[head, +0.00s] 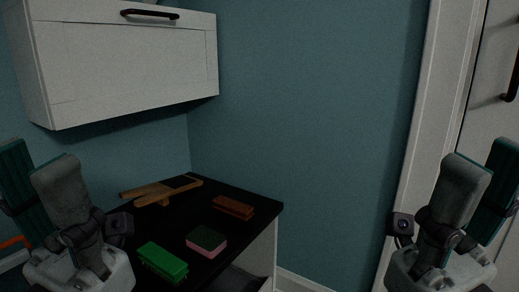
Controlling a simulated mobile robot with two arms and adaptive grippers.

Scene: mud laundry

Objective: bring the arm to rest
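My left gripper (45,195) stands at the left edge of the head view. It shows a grey upright part, a teal piece beside it and a pale body below. My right gripper (478,195) stands at the right edge in a near mirrored pose. Both point upward and are partly cut off by the frame. I cannot tell whether either one is open or shut. I see no object held in the visible part of either. The left one overlaps the left part of the black counter in the picture; the right one appears in front of the door frame.
The black counter (180,221) bears a green brush (163,262), a pink and green sponge (206,241), a brown block-like brush (233,207) and a wooden handled item (160,189). A white cabinet (130,65) hangs above. A white door (490,110) is at right. The middle is clear.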

